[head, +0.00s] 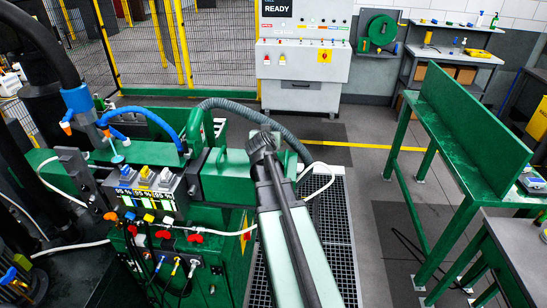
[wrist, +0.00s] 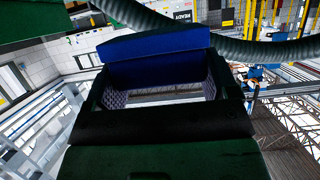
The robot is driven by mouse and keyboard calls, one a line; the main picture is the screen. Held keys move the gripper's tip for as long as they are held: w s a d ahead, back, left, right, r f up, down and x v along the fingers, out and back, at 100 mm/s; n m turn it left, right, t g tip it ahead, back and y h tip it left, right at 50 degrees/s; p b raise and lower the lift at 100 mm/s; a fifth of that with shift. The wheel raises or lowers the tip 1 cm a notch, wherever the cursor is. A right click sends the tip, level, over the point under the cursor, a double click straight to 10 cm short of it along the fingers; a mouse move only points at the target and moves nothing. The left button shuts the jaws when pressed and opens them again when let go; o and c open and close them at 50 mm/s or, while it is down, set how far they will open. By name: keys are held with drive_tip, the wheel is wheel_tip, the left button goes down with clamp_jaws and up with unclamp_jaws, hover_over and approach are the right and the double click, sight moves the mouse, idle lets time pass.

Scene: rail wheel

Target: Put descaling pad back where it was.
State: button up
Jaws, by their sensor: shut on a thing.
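In the wrist view my gripper (wrist: 158,76) shows from behind, with a dark body and a textured inner finger face on each side. It is shut on a blue block (wrist: 155,46), which spans the fingertips at the far end. I take this block to be the descaling pad; no label shows. Between the fingers, behind the block, the view passes through to the room. In the head view my arm rises from the bottom middle; the gripper and the block cannot be made out there. The place where the pad was cannot be identified.
A green machine (head: 225,178) with valves and hoses (head: 150,118) stands at the left. A grey corrugated hose (head: 240,106) arches behind my arm. A green bench with a tall back panel (head: 462,128) stands right.

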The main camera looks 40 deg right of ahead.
drive_tip(key=f+b, duration=0.3)
drive_tip(key=shift+s+a+f, duration=0.25)
drive_tip(key=shift+a+f, duration=0.1)
drive_tip(key=shift+f, duration=0.05)
drive_tip(key=shift+w+d+f+b, duration=0.1)
drive_tip(key=shift+w+f+b, duration=0.1)
drive_tip(key=shift+b, duration=0.15)
wheel_tip(320, 180, down, 4)
drive_tip(key=b, duration=0.4)
drive_tip(key=shift+s, duration=0.1)
drive_tip(key=shift+r, duration=0.3)
drive_tip(key=shift+f, duration=0.3)
drive_tip(key=o, duration=0.7)
drive_tip(key=shift+r, duration=0.1)
drive_tip(key=shift+c, duration=0.2)
